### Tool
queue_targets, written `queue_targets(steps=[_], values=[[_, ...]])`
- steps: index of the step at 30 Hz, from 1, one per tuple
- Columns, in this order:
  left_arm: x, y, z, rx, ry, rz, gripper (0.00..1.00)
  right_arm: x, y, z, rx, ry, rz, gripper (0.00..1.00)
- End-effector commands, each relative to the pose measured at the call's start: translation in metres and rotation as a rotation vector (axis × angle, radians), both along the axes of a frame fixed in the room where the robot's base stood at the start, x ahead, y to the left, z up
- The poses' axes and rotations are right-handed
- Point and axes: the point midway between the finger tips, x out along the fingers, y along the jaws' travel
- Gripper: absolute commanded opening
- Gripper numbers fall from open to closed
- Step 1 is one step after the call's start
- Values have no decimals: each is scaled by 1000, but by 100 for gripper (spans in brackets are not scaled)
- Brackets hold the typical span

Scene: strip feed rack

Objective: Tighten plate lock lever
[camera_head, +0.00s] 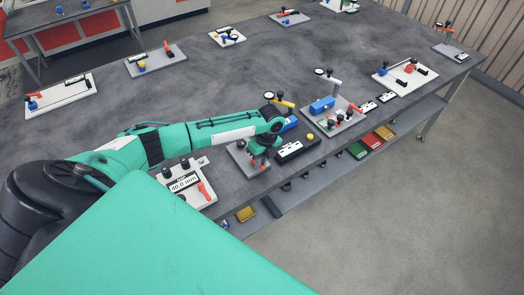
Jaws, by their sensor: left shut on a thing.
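My left arm reaches in from the left to a small grey fixture plate (243,163) near the table's front edge. My left gripper (262,158) points down over this plate and is shut on a small lever there. The gripper covers most of the lever, so its angle and its contact with the plate are hard to tell. A little red shows under the fingers. My right gripper is not in view.
Left of the gripper is a white plate with a "40.0 mm" display (183,183) and a red-orange lever (205,191). To the right are a black block with a yellow knob (297,149) and a fixture with a blue block (322,105). Coloured bins (371,141) sit on the lower shelf.

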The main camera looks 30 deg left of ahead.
Motion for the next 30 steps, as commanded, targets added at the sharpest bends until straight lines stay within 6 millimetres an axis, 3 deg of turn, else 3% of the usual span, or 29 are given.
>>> queue_targets(steps=[22,23,25,26,30], values=[[-2,1,1,1,-3,-89,0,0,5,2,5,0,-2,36],[-2,1,1,1,-3,-89,18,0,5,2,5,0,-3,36],[-2,1,1,1,-4,-88,32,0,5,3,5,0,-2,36],[-2,1,1,0,-3,-88,36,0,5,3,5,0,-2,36],[-2,1,1,0,-2,-88,36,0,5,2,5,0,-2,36]])
